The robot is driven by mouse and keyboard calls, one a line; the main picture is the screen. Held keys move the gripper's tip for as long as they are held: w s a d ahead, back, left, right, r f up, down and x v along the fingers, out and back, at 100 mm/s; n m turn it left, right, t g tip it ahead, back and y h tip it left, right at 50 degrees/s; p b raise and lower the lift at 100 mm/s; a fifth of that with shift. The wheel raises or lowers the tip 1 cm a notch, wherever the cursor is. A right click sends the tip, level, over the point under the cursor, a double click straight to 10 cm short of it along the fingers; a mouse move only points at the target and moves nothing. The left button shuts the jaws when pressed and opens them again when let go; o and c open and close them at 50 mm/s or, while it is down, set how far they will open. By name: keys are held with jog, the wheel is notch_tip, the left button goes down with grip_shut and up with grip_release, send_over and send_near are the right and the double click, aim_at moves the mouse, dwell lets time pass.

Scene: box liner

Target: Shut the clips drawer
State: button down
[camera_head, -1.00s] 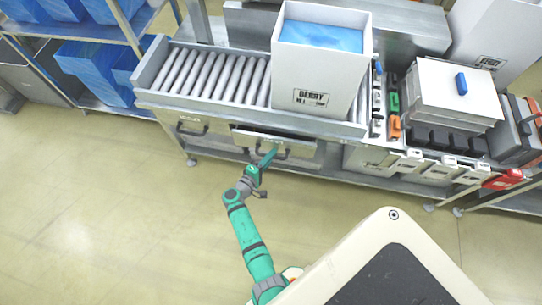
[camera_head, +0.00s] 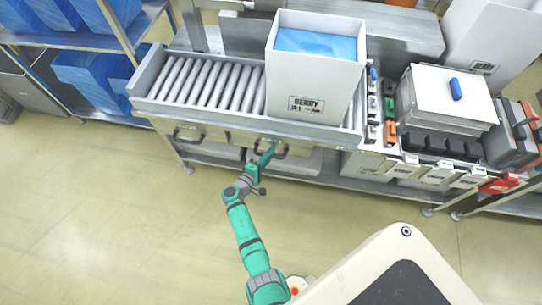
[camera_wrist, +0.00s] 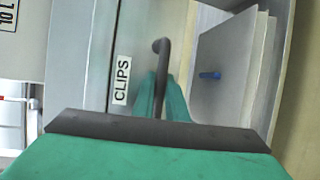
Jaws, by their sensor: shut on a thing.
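The clips drawer (camera_head: 300,146) is under the roller conveyor, right of another drawer. Its front looks about flush with the bench frame; any small gap is too fine to tell. In the wrist view its grey front carries a CLIPS label (camera_wrist: 122,80) and a dark bar handle (camera_wrist: 162,50). My gripper (camera_head: 266,157) reaches the handle from the front. In the wrist view its green fingers (camera_wrist: 160,98) are shut on the handle, hiding part of it. The inside of the drawer is not visible.
A second drawer (camera_head: 188,135) with a handle is to the left. A white box (camera_head: 312,82) with a blue liner stands on the rollers (camera_head: 205,80). Several small bins (camera_head: 437,173) hang at the right. The floor (camera_head: 120,220) in front is clear.

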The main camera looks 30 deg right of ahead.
jog(key=c, duration=1.8)
grip_release()
jog(key=shift+w+d, duration=0.1)
jog(key=shift+o, duration=0.2)
jog(key=shift+r, duration=0.1)
jog(key=v, duration=1.1)
